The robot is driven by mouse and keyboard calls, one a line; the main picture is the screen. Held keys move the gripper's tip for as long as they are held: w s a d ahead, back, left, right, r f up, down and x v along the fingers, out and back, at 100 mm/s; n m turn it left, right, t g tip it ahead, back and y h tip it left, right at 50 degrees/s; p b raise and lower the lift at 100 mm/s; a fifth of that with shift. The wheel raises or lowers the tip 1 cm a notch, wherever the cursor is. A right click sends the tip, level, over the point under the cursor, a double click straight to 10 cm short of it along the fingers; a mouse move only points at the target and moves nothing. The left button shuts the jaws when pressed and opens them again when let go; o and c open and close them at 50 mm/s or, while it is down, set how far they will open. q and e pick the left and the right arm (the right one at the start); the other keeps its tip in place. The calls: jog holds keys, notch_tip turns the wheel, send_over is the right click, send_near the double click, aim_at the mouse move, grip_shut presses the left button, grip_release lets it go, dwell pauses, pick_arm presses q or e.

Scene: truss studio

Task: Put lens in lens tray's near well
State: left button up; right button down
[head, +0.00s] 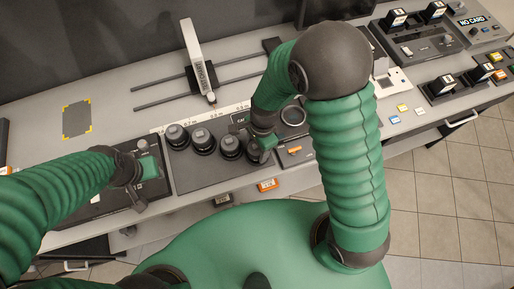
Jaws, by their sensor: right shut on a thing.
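The dark lens tray (192,178) lies on the counter in the middle of the head view. Several black lenses (177,136) stand upright in a row on its left and middle part. A round, ring-like well (293,116) shows empty at its right end. My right gripper (264,143) is low over the tray, just right of the row, shut on a dark lens that its fingers and arm mostly hide. I cannot tell whether that lens touches the tray. My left gripper (148,178) hangs over a dark panel left of the tray; its finger gap is unclear.
A white upright ruler-like piece (198,60) stands on a rail behind the tray. A yellow-cornered grey mat (77,118) lies at the left. Card holders and dark equipment (425,40) fill the right counter. Orange-labelled items (267,185) sit at the front edge.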

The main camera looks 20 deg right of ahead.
jog(key=shift+f, duration=0.1)
jog(key=shift+c, duration=2.3)
grip_release()
notch_tip(320, 180, up, 12)
jog(key=d, duration=0.1)
jog(key=s+d+n+t+h, duration=0.1)
jog(key=s+d+n+t, duration=0.2)
jog(key=d+n, duration=0.4)
jog(key=s+n+p, duration=0.1)
jog(key=n, duration=0.7)
jog(key=shift+d, duration=0.4)
jog(key=shift+w, duration=0.15)
